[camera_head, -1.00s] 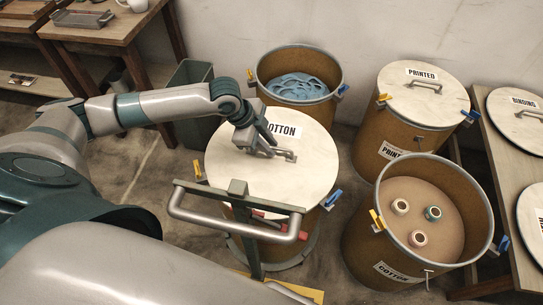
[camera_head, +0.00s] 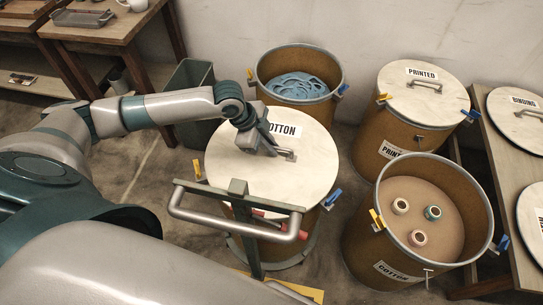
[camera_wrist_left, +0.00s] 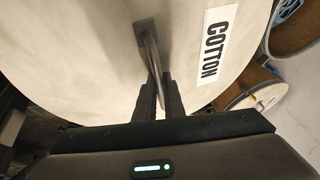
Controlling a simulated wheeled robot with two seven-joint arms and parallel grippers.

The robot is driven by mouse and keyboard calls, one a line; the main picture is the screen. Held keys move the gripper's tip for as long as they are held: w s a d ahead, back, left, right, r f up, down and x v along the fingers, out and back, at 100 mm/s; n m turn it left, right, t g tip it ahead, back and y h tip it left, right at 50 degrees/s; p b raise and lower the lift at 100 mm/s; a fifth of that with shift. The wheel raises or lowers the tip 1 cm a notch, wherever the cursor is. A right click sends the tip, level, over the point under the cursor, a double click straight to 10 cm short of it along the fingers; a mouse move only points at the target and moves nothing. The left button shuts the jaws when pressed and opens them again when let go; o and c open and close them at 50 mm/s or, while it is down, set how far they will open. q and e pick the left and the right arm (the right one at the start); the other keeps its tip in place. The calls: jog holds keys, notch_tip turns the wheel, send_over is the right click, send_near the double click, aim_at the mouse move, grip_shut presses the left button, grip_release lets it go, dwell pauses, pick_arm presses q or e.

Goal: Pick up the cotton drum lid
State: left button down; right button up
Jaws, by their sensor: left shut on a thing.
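The cotton drum lid (camera_head: 235,178) is a round pale disc labelled COTTON, lying on a drum in the middle of the head view. It also fills much of the left wrist view (camera_wrist_left: 75,65). Its bar handle (camera_head: 287,155) stands up from the top. My left gripper (camera_head: 268,150) is over the lid with its fingers closed around the handle. In the left wrist view the two fingers (camera_wrist_left: 160,95) sit on either side of the handle bar (camera_wrist_left: 151,55). The far end of the handle is clear of the fingers. My right gripper does not show.
A lidded PRINTED drum (camera_head: 400,125) and an open drum with blue material (camera_head: 265,95) stand behind.

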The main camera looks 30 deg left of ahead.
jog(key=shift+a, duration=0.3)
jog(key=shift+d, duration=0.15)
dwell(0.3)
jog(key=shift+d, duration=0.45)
pick_arm(q)
jog(key=shift+r, duration=0.1)
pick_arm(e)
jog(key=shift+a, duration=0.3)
